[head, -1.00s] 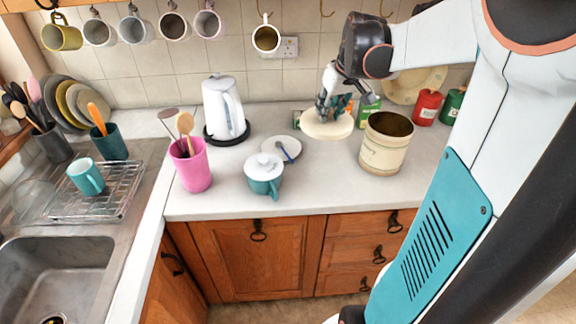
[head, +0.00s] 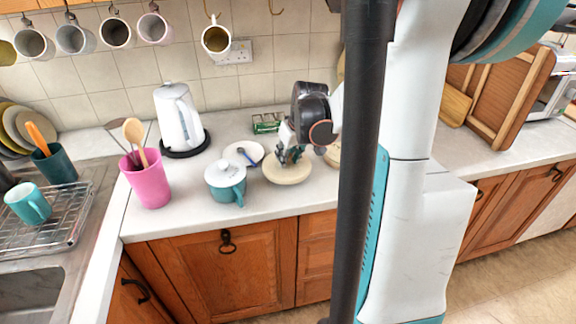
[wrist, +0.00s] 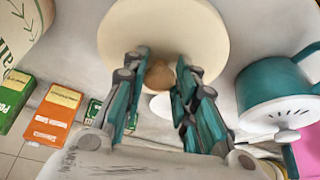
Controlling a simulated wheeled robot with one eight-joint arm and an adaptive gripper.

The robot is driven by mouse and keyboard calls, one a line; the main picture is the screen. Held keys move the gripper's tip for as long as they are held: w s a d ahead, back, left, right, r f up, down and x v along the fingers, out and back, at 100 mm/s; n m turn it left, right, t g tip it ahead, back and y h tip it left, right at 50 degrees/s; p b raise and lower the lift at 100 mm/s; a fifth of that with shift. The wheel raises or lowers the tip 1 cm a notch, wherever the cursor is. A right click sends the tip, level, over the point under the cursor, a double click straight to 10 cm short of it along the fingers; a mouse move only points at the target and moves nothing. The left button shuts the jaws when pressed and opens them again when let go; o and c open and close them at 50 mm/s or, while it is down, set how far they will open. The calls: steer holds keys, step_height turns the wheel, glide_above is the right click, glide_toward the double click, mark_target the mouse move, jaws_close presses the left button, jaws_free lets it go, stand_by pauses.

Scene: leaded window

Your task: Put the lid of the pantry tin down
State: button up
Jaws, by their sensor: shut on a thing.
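The pale cream round lid (head: 289,173) is in my gripper (head: 288,156), low at the worktop to the right of the teal pot. In the wrist view my gripper (wrist: 160,68) has its fingers on both sides of the lid's brown knob (wrist: 160,76); the lid (wrist: 165,28) looks about level. I cannot tell whether its underside touches the worktop. The pantry tin (wrist: 18,28) shows in part at the upper left of the wrist view. In the head view my arm hides nearly all of it.
The teal pot (head: 229,191) with a white lid stands close left of the held lid. A saucer (head: 238,159) with a spoon lies behind. An orange packet (wrist: 54,115) and a green packet (wrist: 14,97) stand near the tin. Worktop (head: 268,200) is bare in front of the lid.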

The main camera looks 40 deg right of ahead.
mark_target(290, 159)
steer(key=shift+f+b, duration=0.45)
steer(key=shift+f, duration=1.1)
steer(key=shift+f, duration=0.2)
steer(key=o, duration=1.1)
steer(key=shift+c, duration=0.2)
steer(key=shift+r, duration=0.2)
steer(key=shift+s+r, duration=0.1)
steer(key=shift+r, duration=0.25)
steer(key=p+v, duration=0.4)
steer(key=v, duration=0.7)
steer(key=shift+r, duration=0.1)
